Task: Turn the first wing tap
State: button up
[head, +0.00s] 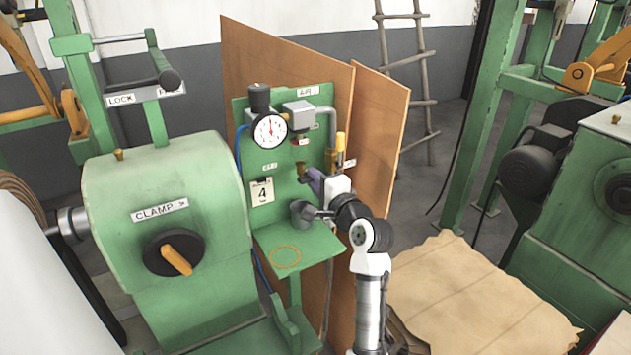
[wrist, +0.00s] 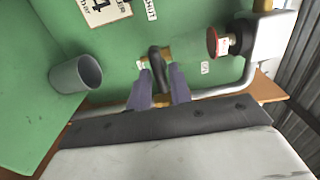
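The wing tap (wrist: 156,62) is on the green panel in the wrist view, a dark wing with brass fittings beside it. My gripper (wrist: 161,70) has its two purple fingers apart, one on each side of the dark wing. A narrow gap seems to show between wing and fingers; firm contact cannot be made out. In the head view my gripper (head: 308,176) reaches the panel's lower right part, by a small brass fitting (head: 302,168). The wing itself is mostly hidden there by the gripper.
A grey cup (wrist: 75,73) stands out left of the tap; a red knob (wrist: 212,42) and a grey pipe (wrist: 235,82) are at right. A gauge (head: 270,130) and a tag with a 4 (head: 262,191) are on the panel. A green shelf (head: 315,247) is below.

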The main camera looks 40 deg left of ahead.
jog(key=shift+o, duration=1.1)
jog(key=b+v, duration=0.4)
jog(key=v, duration=1)
jog(key=shift+a+b, duration=0.15)
jog(key=shift+b, duration=0.15)
